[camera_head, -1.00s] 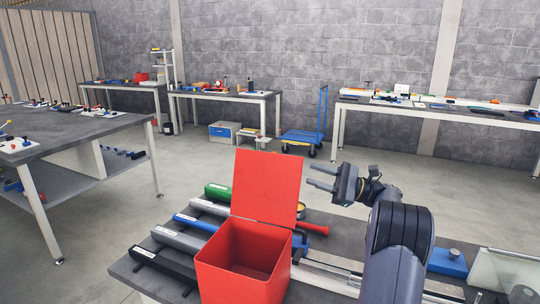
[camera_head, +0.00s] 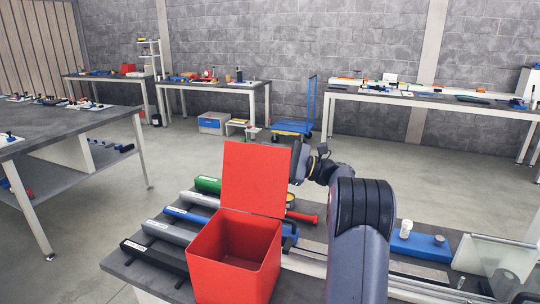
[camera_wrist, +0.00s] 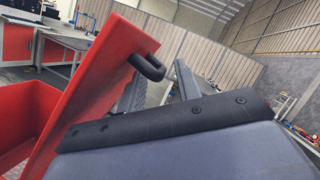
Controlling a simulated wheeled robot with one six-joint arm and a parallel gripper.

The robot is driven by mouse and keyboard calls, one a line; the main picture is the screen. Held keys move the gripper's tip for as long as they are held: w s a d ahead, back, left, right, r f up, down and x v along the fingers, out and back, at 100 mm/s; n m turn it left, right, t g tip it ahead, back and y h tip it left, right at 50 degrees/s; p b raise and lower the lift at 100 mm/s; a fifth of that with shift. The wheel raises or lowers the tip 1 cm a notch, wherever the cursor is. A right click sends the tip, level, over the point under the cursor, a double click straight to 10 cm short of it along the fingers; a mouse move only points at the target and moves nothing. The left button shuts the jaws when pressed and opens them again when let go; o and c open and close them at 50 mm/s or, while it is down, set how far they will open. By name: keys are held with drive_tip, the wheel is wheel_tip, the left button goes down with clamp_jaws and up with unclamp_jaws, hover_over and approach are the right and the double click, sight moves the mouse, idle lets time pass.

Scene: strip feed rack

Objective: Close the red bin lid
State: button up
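The red bin (camera_head: 228,270) stands on the dark bench, its open top facing up. Its red lid (camera_head: 256,178) is raised and stands nearly upright along the bin's back edge. My gripper (camera_head: 299,163) is at the lid's right edge, and its fingers are hidden behind the lid in the head view. In the wrist view, the lid (camera_wrist: 88,88) slants across the left and the bin (camera_wrist: 22,118) is beyond it.
Grey, blue and green tubes (camera_head: 165,230) lie on the bench left of the bin. A red-handled tool (camera_head: 302,217) lies behind it. A blue block (camera_head: 420,246) and a clear panel (camera_head: 495,262) are at the right. Open floor lies behind the bench.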

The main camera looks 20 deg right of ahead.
drive_tip(key=shift+c, duration=0.2)
clamp_jaws()
idle(0.4)
